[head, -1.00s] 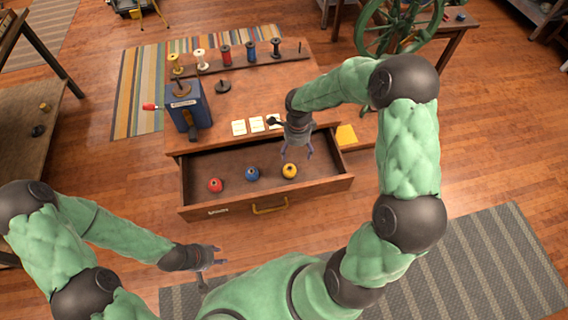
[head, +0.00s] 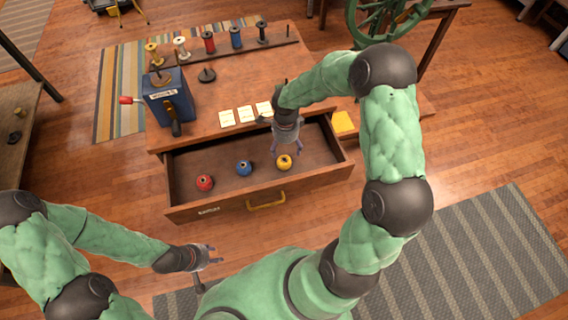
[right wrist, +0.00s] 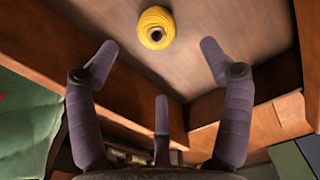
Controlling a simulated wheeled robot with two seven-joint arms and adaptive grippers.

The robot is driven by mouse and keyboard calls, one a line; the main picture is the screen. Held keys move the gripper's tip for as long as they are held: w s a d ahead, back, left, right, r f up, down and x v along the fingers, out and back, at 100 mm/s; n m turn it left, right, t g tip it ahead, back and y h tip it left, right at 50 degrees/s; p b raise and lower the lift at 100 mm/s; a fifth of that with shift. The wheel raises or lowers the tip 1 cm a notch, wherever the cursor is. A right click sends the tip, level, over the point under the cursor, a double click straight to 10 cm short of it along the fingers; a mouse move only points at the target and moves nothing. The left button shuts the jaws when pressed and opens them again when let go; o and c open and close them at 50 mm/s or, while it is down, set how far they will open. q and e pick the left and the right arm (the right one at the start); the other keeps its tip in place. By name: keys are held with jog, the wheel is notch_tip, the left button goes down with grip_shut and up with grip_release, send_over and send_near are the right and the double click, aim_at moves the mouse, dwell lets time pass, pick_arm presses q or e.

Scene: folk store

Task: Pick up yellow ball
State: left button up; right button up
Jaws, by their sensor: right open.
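The yellow ball (head: 284,162), like a wound ball of yarn with a dark hole on top, lies in the open drawer (head: 222,206) at its right part. It also shows in the right wrist view (right wrist: 155,28), at the top middle, beyond my fingertips. My right gripper (head: 286,150) is open and empty above the drawer, just behind and above the ball. Its purple fingers are spread in the right wrist view (right wrist: 157,58), with the ball not between them. My left gripper (head: 213,256) is open and empty at the lower left, in front of the drawer.
A red ball (head: 205,183) and a blue ball (head: 244,168) lie left of the yellow one in the drawer. Above it, the tabletop (head: 240,92) holds a blue winder (head: 172,103), pale cards (head: 245,114) and a rack of spools (head: 209,42). The drawer walls surround the balls.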

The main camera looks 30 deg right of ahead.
aim_at(286, 159)
notch_tip(286, 159, down, 3)
jog(key=shift+f+b, duration=0.15)
jog(key=shift+b, duration=0.2)
notch_tip(286, 159, down, 5)
jog(key=shift+s+f+b, duration=0.1)
jog(key=shift+b, duration=1)
jog(key=c, duration=1)
